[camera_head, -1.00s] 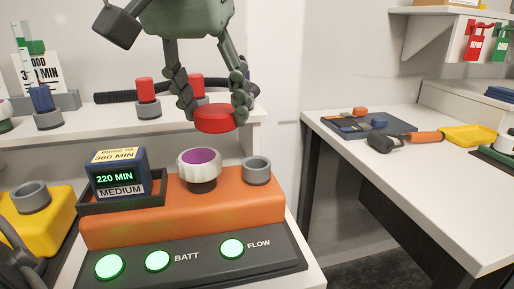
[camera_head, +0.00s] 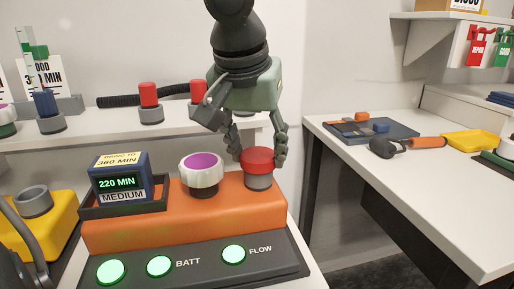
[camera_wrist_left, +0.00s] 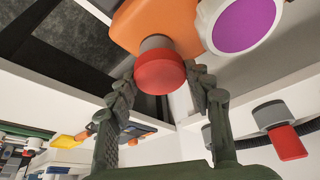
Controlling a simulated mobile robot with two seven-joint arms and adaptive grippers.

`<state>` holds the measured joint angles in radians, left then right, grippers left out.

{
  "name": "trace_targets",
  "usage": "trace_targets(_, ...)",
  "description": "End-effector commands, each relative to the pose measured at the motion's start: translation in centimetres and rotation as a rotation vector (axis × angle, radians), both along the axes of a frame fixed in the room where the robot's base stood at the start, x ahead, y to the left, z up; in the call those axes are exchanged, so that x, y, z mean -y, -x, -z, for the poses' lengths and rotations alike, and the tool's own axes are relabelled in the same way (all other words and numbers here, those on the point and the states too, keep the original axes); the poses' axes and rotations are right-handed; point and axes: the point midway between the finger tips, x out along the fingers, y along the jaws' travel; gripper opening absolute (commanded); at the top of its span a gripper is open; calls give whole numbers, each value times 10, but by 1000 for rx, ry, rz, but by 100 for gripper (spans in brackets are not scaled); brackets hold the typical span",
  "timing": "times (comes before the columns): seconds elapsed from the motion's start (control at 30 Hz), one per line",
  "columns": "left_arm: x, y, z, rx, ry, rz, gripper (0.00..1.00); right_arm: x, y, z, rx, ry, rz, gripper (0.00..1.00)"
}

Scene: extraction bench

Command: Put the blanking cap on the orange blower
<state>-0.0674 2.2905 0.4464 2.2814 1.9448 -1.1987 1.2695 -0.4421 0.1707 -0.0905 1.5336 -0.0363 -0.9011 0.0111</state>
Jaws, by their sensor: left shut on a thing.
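The orange blower (camera_head: 160,221) stands on a dark base with a grey port at its right end. The red blanking cap (camera_head: 257,160) is on top of the grey port (camera_head: 258,182), roughly upright and appearing to touch it; whether it is fully seated I cannot tell. My left gripper (camera_head: 257,155) is shut on the cap from above, a finger on each side. In the left wrist view the cap (camera_wrist_left: 160,73) lies between the fingertips, against the grey port (camera_wrist_left: 157,43). My right gripper is not in view.
A white knob with a purple top (camera_head: 201,170) stands close left of the port. A battery (camera_head: 121,181) sits in a dark tray on the blower. Red-topped fittings (camera_head: 149,95) stand on the shelf behind. A side table (camera_head: 410,185) holds tools at right.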

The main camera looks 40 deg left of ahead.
Motion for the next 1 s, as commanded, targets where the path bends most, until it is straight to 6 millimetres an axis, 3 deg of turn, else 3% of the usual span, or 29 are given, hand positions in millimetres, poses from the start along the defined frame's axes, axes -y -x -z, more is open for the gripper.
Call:
trace_targets(0.2, 0, 0, 3, 0, 0, 0, 22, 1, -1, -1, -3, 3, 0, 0)
trace_targets(0.23, 0, 0, 3, 0, 0, 0, 53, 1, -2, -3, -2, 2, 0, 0)
trace_targets(0.4, 0, 0, 3, 0, 0, 0, 71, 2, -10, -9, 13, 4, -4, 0)
trace_targets(0.77, 0, 0, -2, 2, 0, -1, 71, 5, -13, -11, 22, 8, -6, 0)
trace_targets(1.0, 5, 14, -41, 8, -1, 0, 71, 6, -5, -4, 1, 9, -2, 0)
